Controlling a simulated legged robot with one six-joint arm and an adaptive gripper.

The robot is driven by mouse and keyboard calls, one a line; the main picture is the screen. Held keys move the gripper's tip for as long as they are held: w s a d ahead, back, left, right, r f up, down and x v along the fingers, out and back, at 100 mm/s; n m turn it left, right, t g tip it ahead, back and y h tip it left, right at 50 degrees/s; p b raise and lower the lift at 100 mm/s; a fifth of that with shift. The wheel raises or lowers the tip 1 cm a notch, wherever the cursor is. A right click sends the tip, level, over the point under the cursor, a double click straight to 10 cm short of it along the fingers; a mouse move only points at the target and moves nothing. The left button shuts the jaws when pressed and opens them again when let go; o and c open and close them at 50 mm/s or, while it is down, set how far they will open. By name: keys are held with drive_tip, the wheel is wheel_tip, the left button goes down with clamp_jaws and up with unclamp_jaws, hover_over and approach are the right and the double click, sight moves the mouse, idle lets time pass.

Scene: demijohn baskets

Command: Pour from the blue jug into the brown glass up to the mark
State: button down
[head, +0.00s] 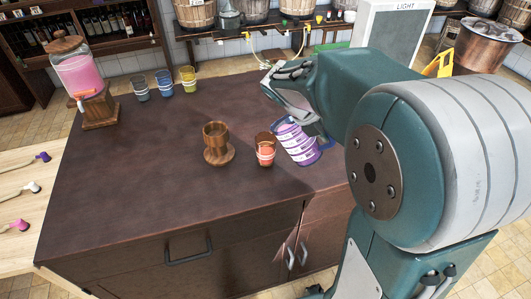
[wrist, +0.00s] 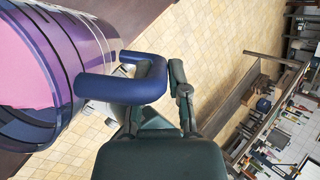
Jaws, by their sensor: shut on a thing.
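The blue jug (head: 297,143), banded in purple and white, is tilted with its top leaning left toward the brown glass (head: 265,151). The glass stands upright on the dark counter and shows orange-red in its lower part with a pale band around it. I cannot tell whether liquid is flowing between them. My gripper (head: 292,92) is shut on the jug's handle. In the wrist view the dark blue handle (wrist: 125,85) is close to my gripper, and pink shows in the jug (wrist: 60,85) at the left. The fingertips are partly hidden.
A brown wooden cup (head: 216,135) stands on a round wooden base left of the glass. Several coloured glasses (head: 163,84) and a pink-filled dispenser (head: 78,68) stand at the back left. The counter's front left (head: 120,190) is clear.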

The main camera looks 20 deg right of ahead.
drive_tip(key=shift+w+r, duration=0.1)
idle(0.4)
idle(2.5)
drive_tip(key=shift+s+d+f+t+y, duration=0.1)
drive_tip(key=shift+s+f+t+y, duration=0.1)
drive_tip(key=shift+t+y, duration=0.15)
idle(1.4)
drive_tip(key=shift+r+m+t+y, duration=0.5)
drive_tip(key=shift+r+t+y, duration=0.75)
drive_tip(key=shift+t+y, duration=0.1)
